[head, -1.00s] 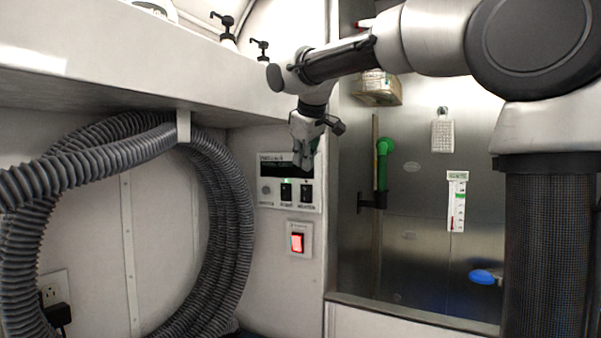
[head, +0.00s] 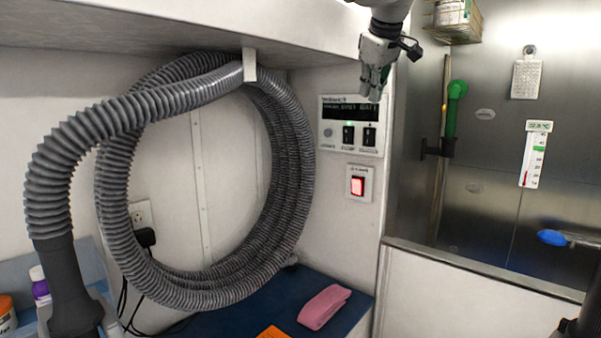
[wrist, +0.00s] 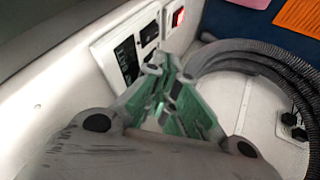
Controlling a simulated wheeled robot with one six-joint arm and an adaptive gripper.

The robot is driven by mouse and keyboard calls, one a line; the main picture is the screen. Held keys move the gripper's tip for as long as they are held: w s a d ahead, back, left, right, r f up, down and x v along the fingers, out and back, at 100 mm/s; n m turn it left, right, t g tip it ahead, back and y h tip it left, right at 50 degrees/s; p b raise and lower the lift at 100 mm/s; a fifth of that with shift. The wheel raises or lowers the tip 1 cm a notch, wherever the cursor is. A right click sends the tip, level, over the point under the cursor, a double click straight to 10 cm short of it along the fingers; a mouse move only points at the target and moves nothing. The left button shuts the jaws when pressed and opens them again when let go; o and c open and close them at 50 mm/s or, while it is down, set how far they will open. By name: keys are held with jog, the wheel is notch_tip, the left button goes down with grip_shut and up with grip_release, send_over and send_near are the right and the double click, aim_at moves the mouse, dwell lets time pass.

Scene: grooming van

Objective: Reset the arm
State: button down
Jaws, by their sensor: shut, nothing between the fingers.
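My gripper (head: 374,88) hangs from the top of the head view, fingers pointing down and closed with nothing between them. It is in front of the upper part of a white wall control panel (head: 351,126) with a dark display and black switches; I cannot tell the exact gap. In the wrist view the greenish fingers (wrist: 165,68) come together near the panel (wrist: 128,62). Most of my arm is out of the head view.
A lit red switch (head: 357,186) sits below the panel. A grey corrugated hose (head: 292,150) hangs coiled at left under a white shelf (head: 200,25). A pink folded cloth (head: 324,307) lies on a blue surface (head: 245,318). A steel tub area (head: 490,180) is at right.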

jog(key=s+d+f+m+g, duration=0.1)
jog(key=s+d+f+m, duration=0.2)
jog(key=s+f, duration=1)
jog(key=s+d+f+m+g, duration=0.2)
jog(key=s+d+f+m, duration=0.2)
jog(key=s+d+f, duration=0.6)
jog(key=s+f, duration=0.4)
jog(key=s, duration=0.2)
jog(key=shift+s+f+y, duration=0.2)
jog(key=shift+s+y, duration=0.1)
jog(key=shift+s, duration=0.05)
